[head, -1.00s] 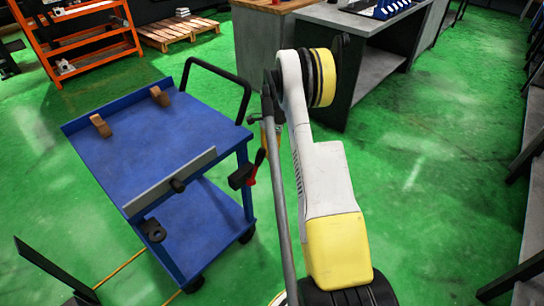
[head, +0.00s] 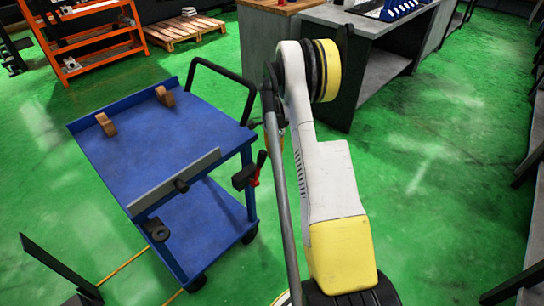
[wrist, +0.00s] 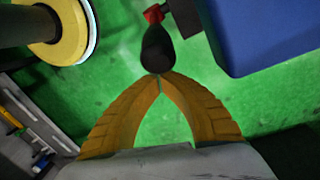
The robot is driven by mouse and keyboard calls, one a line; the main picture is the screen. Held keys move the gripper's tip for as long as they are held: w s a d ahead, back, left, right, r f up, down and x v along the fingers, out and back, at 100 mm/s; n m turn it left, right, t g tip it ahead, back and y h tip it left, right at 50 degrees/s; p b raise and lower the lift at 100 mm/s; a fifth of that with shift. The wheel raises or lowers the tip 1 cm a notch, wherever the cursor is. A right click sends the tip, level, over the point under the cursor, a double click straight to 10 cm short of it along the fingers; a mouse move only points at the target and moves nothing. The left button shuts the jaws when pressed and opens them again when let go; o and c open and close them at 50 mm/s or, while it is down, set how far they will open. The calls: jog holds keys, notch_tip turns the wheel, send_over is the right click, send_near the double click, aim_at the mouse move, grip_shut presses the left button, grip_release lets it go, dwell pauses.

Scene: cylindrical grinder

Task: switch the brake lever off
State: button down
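The brake lever (head: 262,159) is on the right side of the blue cart (head: 170,135). It has a black grip and a red base, beside a black block on the cart's side. In the wrist view the black grip of the lever (wrist: 157,48) points towards my gripper, with its red base at the top. My gripper (wrist: 160,77) has orange fingers whose tips come together right at the grip's end. They look shut, with nothing visible between them; I cannot tell whether they touch the lever. In the head view my gripper is mostly hidden behind my arm.
The cart's black push handle (head: 222,78) rises near my arm. Two brown blocks (head: 106,124) lie on the cart's top. A grey workbench (head: 350,25) stands behind my arm. Green floor is free to the right. An orange shelf (head: 85,35) and a pallet stand far left.

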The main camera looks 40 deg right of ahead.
notch_tip(320, 180, up, 9)
jog(key=d+p, duration=0.3)
jog(key=p, duration=0.1)
jog(key=shift+w, duration=0.25)
jog(key=shift+a, duration=0.1)
